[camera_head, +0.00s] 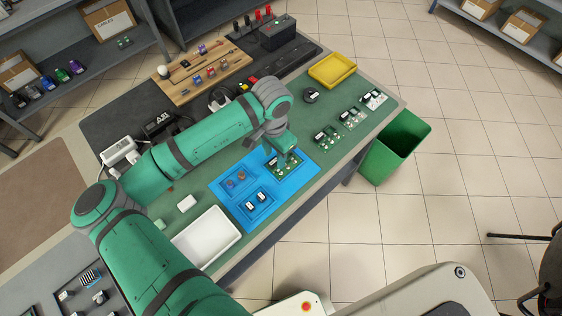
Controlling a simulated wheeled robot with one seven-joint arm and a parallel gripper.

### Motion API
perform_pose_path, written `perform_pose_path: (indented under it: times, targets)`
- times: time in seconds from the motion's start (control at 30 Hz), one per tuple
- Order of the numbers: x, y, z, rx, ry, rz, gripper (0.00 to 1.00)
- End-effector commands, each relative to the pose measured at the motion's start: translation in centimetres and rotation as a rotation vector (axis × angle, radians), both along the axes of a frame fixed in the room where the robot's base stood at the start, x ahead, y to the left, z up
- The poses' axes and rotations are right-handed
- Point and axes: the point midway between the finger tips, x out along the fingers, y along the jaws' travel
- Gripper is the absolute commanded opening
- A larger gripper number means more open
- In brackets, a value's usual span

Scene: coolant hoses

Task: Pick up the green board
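A green board (292,168) with dark and light parts lies at the upper right of a blue tray (221,187) on the green work mat. My gripper (288,155) points down right over this board, and partly hides it. Whether the fingers touch the board or are open or shut is too small to tell. More green boards lie in a row to the right on the mat: one nearest the tray (326,139), one in the middle (351,119), and one with a large pale part (374,99) near the far right corner.
The tray also holds small parts and two dark-and-white pieces (257,201). A white bin (207,239) stands at lower left, a yellow tray (332,70) at the back, and a green bin (395,148) beside the table's right edge. A wooden board (213,82) with small items lies behind my arm.

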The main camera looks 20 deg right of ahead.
Motion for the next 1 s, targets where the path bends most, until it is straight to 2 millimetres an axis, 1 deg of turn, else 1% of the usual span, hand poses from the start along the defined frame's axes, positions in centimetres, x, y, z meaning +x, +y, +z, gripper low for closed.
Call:
perform_pose_path:
  times: [0.03, 0.1, 0.2, 0.43, 0.47, 0.5, 0.57, 0.6, 0.63, 1.0]
  targets:
    - [0.0, 0.1, -0.7, 0.000, 0.001, 0.000, 0.38]
    - [0.0, 0.1, -1.5, 0.000, 0.000, 0.001, 0.38]
    - [0.0, 0.1, -2.1, -0.002, -0.001, 0.001, 0.38]
    - [0.0, 0.0, -2.3, -0.002, -0.001, -0.001, 0.38]
    - [0.0, 0.0, -2.3, -0.002, -0.001, -0.001, 0.35]
    - [0.0, -0.1, -2.3, -0.002, -0.001, -0.002, 0.26]
    - [0.0, -0.1, -2.3, -0.002, -0.001, -0.002, 0.11]
    - [0.0, -0.1, -2.3, -0.002, -0.001, -0.003, 0.02]
    - [0.0, -0.1, -2.3, -0.002, -0.001, -0.003, 0.00]
    - [0.0, -0.2, -2.1, -0.003, -0.001, -0.004, 0.00]
